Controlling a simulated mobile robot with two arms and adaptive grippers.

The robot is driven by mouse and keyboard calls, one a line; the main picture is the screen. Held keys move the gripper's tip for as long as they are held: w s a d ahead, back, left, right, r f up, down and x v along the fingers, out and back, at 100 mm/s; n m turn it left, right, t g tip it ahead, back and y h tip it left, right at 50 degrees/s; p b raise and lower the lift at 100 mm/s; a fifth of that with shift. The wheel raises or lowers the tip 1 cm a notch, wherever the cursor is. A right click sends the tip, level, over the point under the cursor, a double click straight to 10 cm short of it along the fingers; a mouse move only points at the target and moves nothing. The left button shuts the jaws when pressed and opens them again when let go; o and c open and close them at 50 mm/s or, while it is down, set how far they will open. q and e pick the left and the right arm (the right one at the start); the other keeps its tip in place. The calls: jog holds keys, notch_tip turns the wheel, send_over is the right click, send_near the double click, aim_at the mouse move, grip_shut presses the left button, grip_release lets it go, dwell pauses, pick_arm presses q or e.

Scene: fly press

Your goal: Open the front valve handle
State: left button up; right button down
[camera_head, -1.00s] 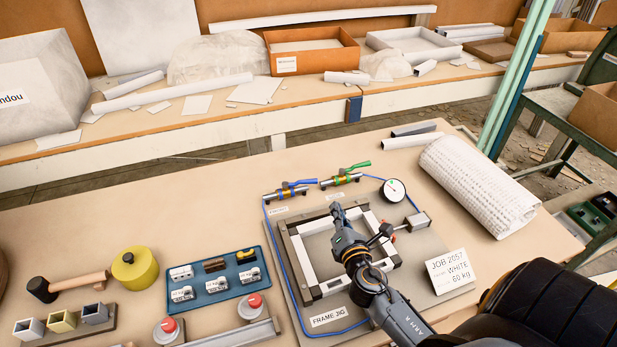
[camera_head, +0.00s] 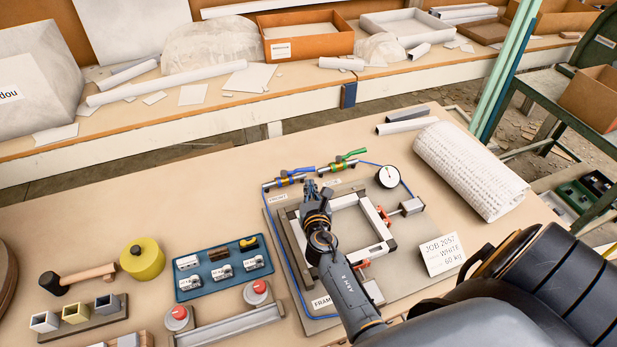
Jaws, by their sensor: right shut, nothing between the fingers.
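Two brass valves stand at the back edge of the frame jig. The left one has a blue handle (camera_head: 300,170), the right one a green handle (camera_head: 351,155). Both handles lie roughly along their pipes. My left gripper is not in view.
The jig plate (camera_head: 425,235) carries a square white frame (camera_head: 372,225), a gauge (camera_head: 388,177) and a blue hose. A blue tray (camera_head: 190,293) of small parts lies left, a rolled white mesh (camera_head: 470,170) right. The table behind the tray is clear.

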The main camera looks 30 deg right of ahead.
aim_at(310, 170)
jog(key=x, duration=0.5)
jog(key=shift+b, duration=0.35)
jog(key=shift+w+d+r+n+t+y+p, duration=0.1)
jog(key=shift+w+d+n+t+y+p, duration=0.3)
jog(key=shift+n+y, duration=0.3)
jog(key=shift+w+d+y, duration=0.3)
jog(key=shift+d, duration=0.1)
jog(key=shift+s, duration=0.1)
